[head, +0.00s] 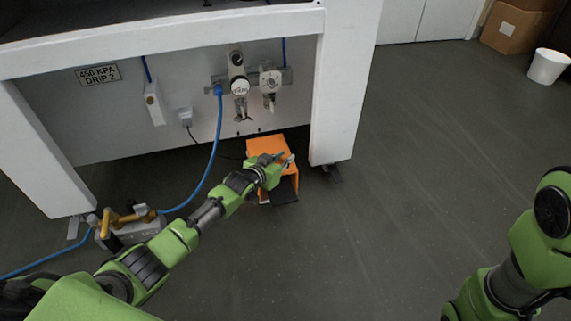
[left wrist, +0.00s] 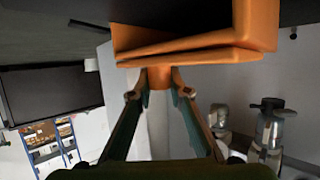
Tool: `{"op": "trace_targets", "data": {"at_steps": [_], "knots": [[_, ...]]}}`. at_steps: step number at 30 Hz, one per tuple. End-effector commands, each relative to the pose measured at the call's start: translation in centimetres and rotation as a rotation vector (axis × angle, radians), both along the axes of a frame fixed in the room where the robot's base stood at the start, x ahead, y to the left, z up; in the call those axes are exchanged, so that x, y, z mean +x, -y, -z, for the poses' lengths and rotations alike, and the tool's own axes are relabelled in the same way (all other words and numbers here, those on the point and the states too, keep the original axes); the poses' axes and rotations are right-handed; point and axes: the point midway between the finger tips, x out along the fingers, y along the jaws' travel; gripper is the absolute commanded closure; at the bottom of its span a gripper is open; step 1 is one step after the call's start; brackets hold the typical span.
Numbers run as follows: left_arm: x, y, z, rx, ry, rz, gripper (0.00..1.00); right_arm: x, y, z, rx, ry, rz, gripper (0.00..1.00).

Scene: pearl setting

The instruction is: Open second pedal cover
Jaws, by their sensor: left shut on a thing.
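An orange pedal cover (head: 268,146) sits on the floor under the white bench, near its right leg. A black pedal plate (head: 284,191) shows at its front. My left gripper (head: 284,160) is at the cover's upper front. In the left wrist view the orange cover (left wrist: 195,48) fills the top, and the fingers of my left gripper (left wrist: 159,88) close on a small orange tab (left wrist: 159,76) of it. The arm and gripper hide part of the cover in the head view. My right arm shows at the right, but its gripper is out of view.
The bench leg (head: 343,90) stands close to the right of the cover. Regulators (head: 240,85) hang above.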

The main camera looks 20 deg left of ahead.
Motion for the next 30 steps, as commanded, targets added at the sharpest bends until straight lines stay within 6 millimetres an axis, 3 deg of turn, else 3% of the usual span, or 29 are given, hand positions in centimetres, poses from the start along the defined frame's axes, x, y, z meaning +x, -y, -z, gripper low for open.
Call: {"op": "trace_targets", "data": {"at_steps": [1, 3, 17, 30], "knots": [[-0.1, 0.1, 0.1, -0.001, -0.003, 0.001, 0.77, 0.0, 0.0, 0.0, 0.001, 0.000, 0.000, 0.63], [-0.1, 0.1, 0.1, -0.001, -0.003, 0.001, 0.65, 0.0, 0.0, 0.1, 0.001, 0.000, 0.000, 0.63], [-0.6, 0.0, -0.1, -0.002, -0.002, 0.000, 0.65, 0.2, 0.1, 0.1, 0.002, -0.006, 0.001, 0.63], [-5.9, -1.1, -2.3, 0.001, -0.002, 0.001, 0.65, 0.1, 0.0, 0.1, 0.000, -0.003, 0.000, 0.63]]}}
